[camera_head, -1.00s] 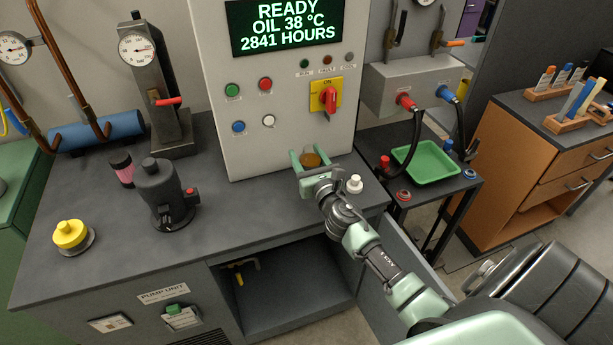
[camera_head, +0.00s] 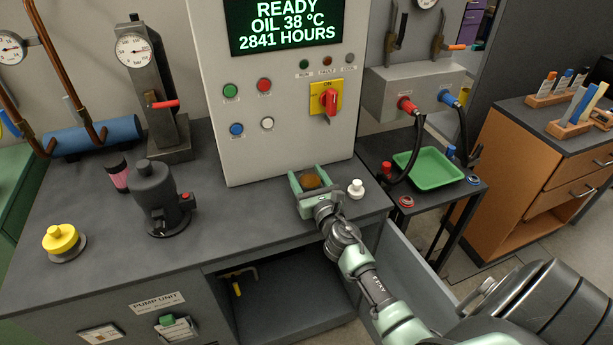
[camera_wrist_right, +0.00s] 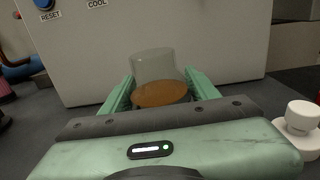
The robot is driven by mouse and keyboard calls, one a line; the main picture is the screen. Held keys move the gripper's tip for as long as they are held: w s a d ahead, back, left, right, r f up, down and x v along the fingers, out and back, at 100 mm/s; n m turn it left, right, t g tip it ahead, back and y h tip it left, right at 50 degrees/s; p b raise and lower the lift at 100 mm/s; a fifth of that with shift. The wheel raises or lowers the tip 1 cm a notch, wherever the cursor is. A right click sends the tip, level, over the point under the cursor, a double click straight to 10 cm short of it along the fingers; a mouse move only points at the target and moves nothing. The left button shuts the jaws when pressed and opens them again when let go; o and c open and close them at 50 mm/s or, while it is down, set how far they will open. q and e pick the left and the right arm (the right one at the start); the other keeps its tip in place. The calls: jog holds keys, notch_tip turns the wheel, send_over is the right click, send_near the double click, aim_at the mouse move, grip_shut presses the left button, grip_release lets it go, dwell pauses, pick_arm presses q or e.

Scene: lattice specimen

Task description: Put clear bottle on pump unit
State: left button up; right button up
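The clear bottle (camera_wrist_right: 158,70), with amber liquid in its lower part, is between the fingers of my right gripper (camera_wrist_right: 160,88) in the right wrist view. In the head view the bottle (camera_head: 311,181) appears low over the dark top of the pump unit (camera_head: 245,222), in front of the control panel. My right gripper (camera_head: 307,178) is shut on it, one finger on each side. The bottle looks upright; whether its base touches the top is hard to tell. My left gripper is not in view.
A white knob-like piece (camera_head: 356,189) stands just right of my right gripper. The control panel (camera_head: 285,150) rises behind. A dark pump body (camera_head: 160,198) and a yellow cap (camera_head: 61,240) stand to the left. The top between pump and gripper is clear.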

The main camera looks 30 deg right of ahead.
jog(key=shift+o, duration=0.6)
jog(key=shift+r, duration=0.1)
jog(key=shift+r, duration=0.2)
jog(key=b+v, duration=0.1)
jog(key=v, duration=0.9)
jog(key=shift+s+f, duration=0.15)
jog(key=shift+s, duration=0.2)
jog(key=shift+s+a, duration=0.15)
jog(key=shift+s, duration=0.55)
